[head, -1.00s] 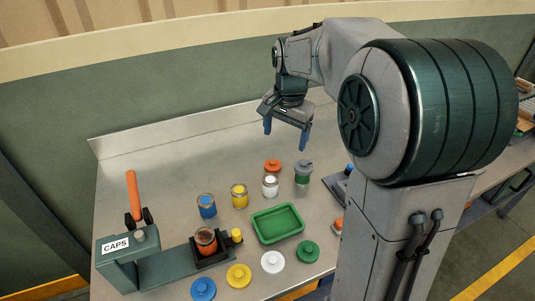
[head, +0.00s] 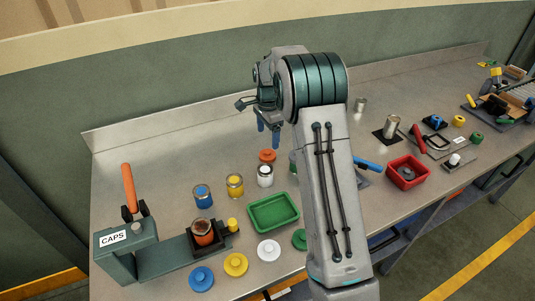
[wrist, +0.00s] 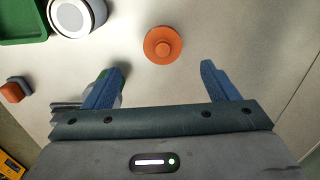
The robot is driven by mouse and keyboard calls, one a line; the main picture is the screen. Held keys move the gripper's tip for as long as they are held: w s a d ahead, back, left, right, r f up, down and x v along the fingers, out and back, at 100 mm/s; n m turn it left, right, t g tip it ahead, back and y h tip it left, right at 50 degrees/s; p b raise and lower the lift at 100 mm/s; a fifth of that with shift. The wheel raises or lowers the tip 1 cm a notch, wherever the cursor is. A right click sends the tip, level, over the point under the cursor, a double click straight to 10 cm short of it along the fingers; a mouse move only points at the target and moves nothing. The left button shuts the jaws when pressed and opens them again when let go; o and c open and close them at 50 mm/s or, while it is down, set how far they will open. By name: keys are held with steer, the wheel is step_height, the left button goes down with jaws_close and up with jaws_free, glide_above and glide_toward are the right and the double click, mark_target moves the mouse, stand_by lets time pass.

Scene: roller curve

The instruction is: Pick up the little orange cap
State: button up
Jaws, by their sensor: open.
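The little orange cap (head: 268,156) lies on the steel bench behind the jar with the white top (head: 265,176). In the wrist view the cap (wrist: 163,45) is a round orange disc with a raised knob, seen from above. My gripper (head: 268,134) is above the bench near the cap, blue fingers pointing down. In the wrist view my gripper (wrist: 157,70) is open and empty. The cap shows just beyond the fingertips, sideways between them, and apart from both. Its height above the cap is hard to tell.
A green jar (wrist: 117,84) stands partly hidden behind the left finger. The white-topped jar (wrist: 76,15) is left of the cap. A green tray (head: 273,224), blue (head: 203,198) and yellow jars (head: 235,186) stand nearby. The bench right of the cap in the wrist view is clear.

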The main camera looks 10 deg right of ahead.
mark_target(267, 151)
steer(key=shift+w+f+p, duration=0.2)
steer(key=shift+f+p, duration=1.15)
steer(key=shift+f, duration=2.85)
steer(key=shift+c, duration=0.2)
steer(key=c, duration=1)
